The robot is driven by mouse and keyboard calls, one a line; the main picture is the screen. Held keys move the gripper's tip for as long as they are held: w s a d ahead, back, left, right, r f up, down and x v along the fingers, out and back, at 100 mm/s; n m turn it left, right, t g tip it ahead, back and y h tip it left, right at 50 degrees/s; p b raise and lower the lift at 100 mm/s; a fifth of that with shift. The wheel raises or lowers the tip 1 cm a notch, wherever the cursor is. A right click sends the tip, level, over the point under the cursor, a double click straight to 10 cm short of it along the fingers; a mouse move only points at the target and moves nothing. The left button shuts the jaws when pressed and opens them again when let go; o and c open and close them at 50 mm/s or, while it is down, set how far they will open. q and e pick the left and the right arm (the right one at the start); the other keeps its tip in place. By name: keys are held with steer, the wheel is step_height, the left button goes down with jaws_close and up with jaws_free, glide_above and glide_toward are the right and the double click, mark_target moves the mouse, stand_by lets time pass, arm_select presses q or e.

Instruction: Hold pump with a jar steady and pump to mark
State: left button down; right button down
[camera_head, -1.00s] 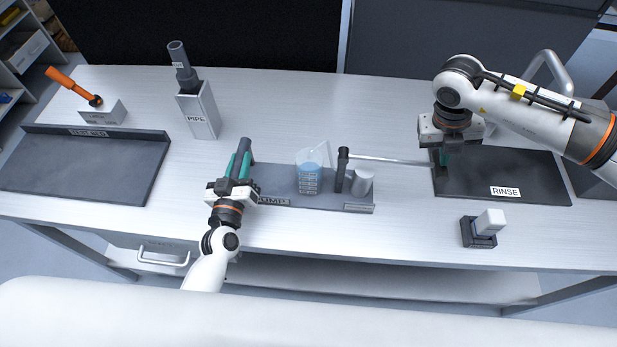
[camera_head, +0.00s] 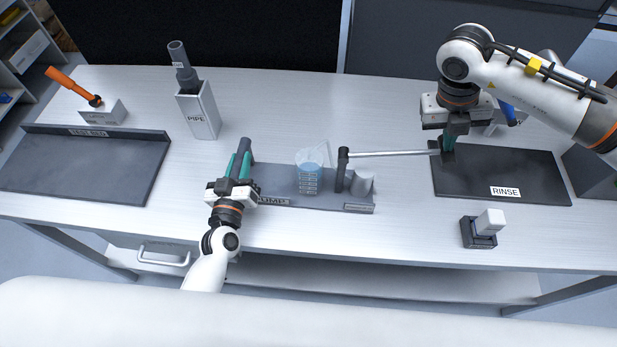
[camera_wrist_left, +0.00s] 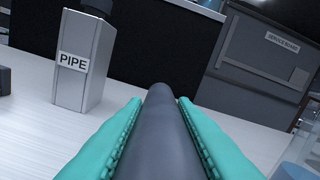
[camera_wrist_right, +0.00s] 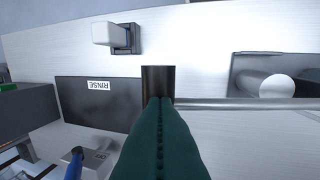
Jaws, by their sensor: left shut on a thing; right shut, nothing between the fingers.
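The grey pump base (camera_head: 275,188), labelled PUMP, lies mid-table. A clear jar (camera_head: 309,180) with blue liquid and level marks stands on it. A dark pivot post (camera_head: 342,170) and a light cylinder (camera_head: 364,183) are at its right. A metal lever (camera_head: 390,154) runs right from the post to a dark end grip (camera_wrist_right: 158,80). My left gripper (camera_head: 240,168) is shut on the dark grey post (camera_wrist_left: 160,130) at the base's left end. My right gripper (camera_head: 448,146) is shut and empty, its fingertips at the lever's end grip; contact is unclear.
A PIPE holder (camera_head: 198,112) stands behind left. A dark tray (camera_head: 80,165) and an orange-handled tool (camera_head: 75,86) are at the left. A RINSE mat (camera_head: 530,170) lies right. A small block on a dark stand (camera_head: 480,235) is near the front edge.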

arm_select(q)
steer(key=shift+s+f, duration=0.2)
steer(key=shift+f, duration=0.4)
arm_select(e)
steer(key=shift+v, duration=1.8)
steer(key=shift+d, duration=0.15)
arm_select(q)
steer(key=c, duration=1.4)
jaws_free()
steer(key=o, duration=0.3)
steer(key=shift+w, duration=0.15)
arm_select(e)
steer(key=shift+w, duration=0.1)
arm_select(q)
steer(key=shift+w+r, duration=0.1)
steer(key=shift+r, duration=0.05)
arm_select(e)
steer(key=shift+w, duration=0.1)
